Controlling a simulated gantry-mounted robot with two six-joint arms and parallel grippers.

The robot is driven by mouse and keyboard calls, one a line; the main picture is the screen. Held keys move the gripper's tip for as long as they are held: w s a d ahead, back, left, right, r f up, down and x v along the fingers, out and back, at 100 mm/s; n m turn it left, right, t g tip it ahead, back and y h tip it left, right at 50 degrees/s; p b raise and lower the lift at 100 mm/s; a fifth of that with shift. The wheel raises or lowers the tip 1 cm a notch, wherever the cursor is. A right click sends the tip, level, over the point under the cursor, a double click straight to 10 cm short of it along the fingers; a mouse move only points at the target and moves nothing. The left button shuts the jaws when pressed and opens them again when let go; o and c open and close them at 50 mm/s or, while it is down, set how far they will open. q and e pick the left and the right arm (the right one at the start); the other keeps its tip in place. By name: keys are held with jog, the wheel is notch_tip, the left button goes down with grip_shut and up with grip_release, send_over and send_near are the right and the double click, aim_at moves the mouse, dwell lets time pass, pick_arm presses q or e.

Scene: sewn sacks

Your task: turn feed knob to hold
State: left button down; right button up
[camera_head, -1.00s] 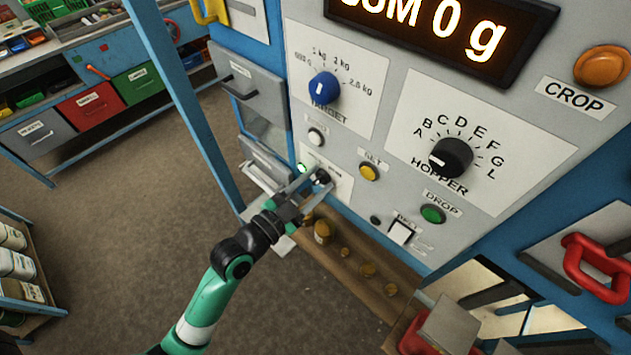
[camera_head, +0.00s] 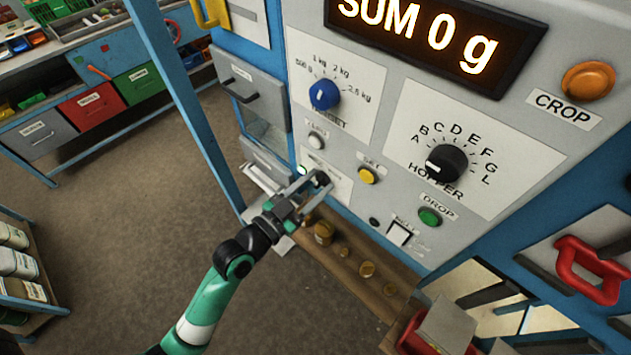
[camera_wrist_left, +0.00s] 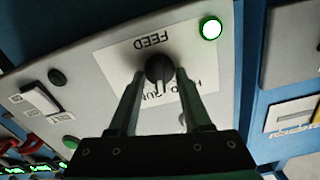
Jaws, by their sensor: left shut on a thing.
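The feed knob (camera_wrist_left: 158,68) is a small black knob on a white plate (camera_wrist_left: 112,58) marked FEED, which appears upside down in the left wrist view. My left gripper (camera_wrist_left: 157,78) is shut on the knob, one finger on each side. In the head view the left gripper (camera_head: 309,186) reaches the same black knob (camera_head: 322,179) low on the grey panel. The fingers partly cover the lettering below the knob, so I cannot tell which setting it points at. A round light with a green rim (camera_wrist_left: 211,28) is lit beside the plate. My right gripper is not in view.
The panel also carries a blue target knob (camera_head: 324,94), a black hopper knob (camera_head: 446,164), a yellow button (camera_head: 367,176), a green drop button (camera_head: 430,217) and a white rocker switch (camera_head: 400,233). A wooden ledge (camera_head: 385,262) with brass weights lies below. A blue post (camera_head: 190,110) stands left.

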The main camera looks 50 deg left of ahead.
pick_arm(q)
jog(key=shift+a+n+p, duration=0.2)
jog(key=shift+n+p, duration=1.2)
jog(key=shift+n, duration=2.8)
jog(key=shift+c, duration=1.8)
grip_release()
jog(key=shift+s, duration=0.15)
